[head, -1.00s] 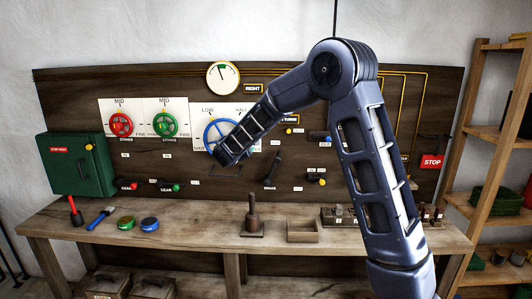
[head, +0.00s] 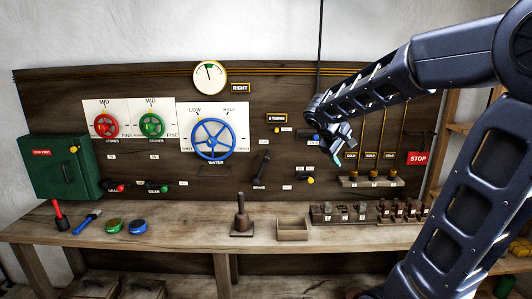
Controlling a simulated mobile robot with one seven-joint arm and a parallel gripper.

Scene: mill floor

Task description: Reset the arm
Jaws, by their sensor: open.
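My gripper (head: 339,153) is in front of the right part of the wooden panel (head: 275,88), above the bench. Its jaws are open and point down and left, and I see nothing held between them. My arm comes in from the right edge of the view, bent at a high elbow, and hides the panel's right part and some of the shelf.
A blue water wheel (head: 213,139), a red wheel (head: 106,125) and a green wheel (head: 152,125) are on the panel. A red STOP sign (head: 419,158) is right of my gripper.

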